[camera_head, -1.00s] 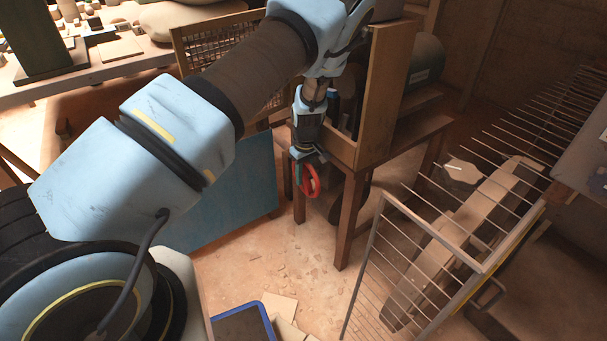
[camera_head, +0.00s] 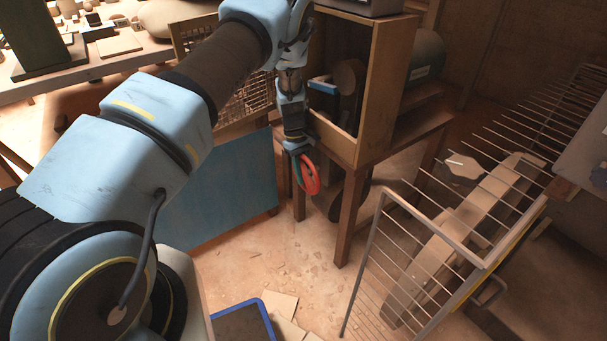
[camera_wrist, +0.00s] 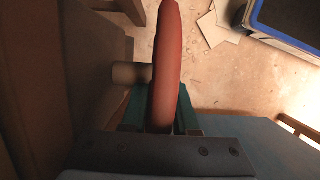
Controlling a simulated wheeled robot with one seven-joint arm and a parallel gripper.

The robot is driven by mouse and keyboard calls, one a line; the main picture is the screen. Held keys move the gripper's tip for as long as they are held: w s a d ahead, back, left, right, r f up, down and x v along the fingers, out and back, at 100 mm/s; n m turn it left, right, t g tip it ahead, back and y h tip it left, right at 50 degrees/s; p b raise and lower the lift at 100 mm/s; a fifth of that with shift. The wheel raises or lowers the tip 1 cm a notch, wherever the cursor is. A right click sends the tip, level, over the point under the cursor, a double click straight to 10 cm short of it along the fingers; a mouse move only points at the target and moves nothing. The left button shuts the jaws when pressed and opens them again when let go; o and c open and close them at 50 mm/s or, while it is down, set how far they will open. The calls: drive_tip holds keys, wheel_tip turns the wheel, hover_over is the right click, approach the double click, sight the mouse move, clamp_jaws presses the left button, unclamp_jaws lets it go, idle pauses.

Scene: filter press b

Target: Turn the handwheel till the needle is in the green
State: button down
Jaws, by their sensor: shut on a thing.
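The red handwheel (camera_head: 312,181) is on the front of the wooden stand, below the open cabinet. My gripper (camera_head: 299,158) reaches down to it from above and is shut on its rim. In the wrist view the red rim (camera_wrist: 167,60) runs between the two greenish fingers of my gripper (camera_wrist: 160,108), with a pale round stub (camera_wrist: 131,74) beside it. The far part of the wheel is out of the wrist view. I cannot make out a gauge needle or a green band in either view.
A wire cage (camera_head: 428,230) stands to the right. A blue panel (camera_head: 222,195) is left of the wheel. The open wooden cabinet (camera_head: 375,90) rises behind my gripper.

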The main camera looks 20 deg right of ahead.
drive_tip(key=c, duration=0.7)
unclamp_jaws()
drive_tip(key=p+v, duration=0.1)
drive_tip(key=v, duration=0.9)
drive_tip(key=shift+r, duration=0.35)
